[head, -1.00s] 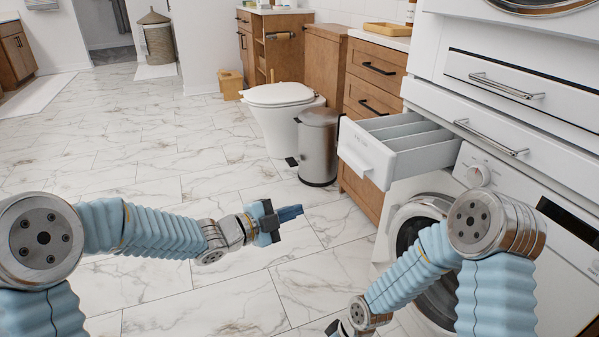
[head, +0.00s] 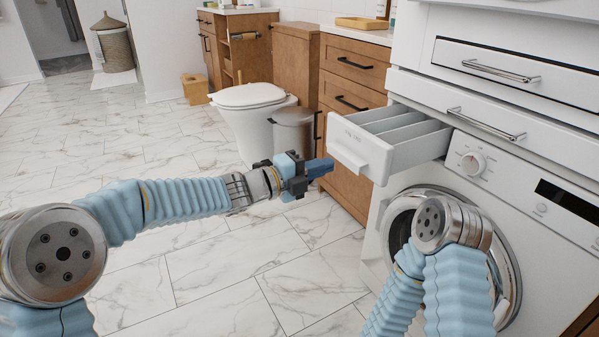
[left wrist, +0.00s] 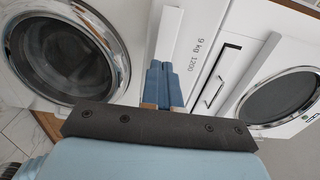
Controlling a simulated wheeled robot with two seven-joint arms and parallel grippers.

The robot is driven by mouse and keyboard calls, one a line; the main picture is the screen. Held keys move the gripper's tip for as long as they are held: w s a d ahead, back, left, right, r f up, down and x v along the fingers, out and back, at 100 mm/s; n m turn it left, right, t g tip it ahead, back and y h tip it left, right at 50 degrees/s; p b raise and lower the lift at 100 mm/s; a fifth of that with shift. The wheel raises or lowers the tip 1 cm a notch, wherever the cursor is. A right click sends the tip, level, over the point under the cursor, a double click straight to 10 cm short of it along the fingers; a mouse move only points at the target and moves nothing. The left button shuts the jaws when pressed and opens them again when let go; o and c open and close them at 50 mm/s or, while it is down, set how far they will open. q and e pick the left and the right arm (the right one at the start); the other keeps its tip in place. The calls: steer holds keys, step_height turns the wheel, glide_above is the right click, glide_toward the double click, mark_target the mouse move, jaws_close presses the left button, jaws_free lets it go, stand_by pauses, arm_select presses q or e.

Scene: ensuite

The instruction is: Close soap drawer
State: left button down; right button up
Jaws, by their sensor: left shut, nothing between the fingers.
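The soap drawer (head: 362,152) is a white tray with compartments, pulled out from the upper left of the washing machine (head: 480,185). My left gripper (head: 325,167) has its blue fingers shut and empty. In the head view its tips are at the left edge of the drawer's front. I cannot tell whether they touch it.
The washer's round door (head: 400,225) is below the drawer, partly behind my right arm. A wooden cabinet (head: 345,110), a metal bin (head: 293,135) and a toilet (head: 250,110) stand behind. The marble floor at front left is clear.

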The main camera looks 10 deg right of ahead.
arm_select(q)
steer(key=shift+x, duration=1.2)
arm_select(e)
steer(key=shift+r, duration=0.1)
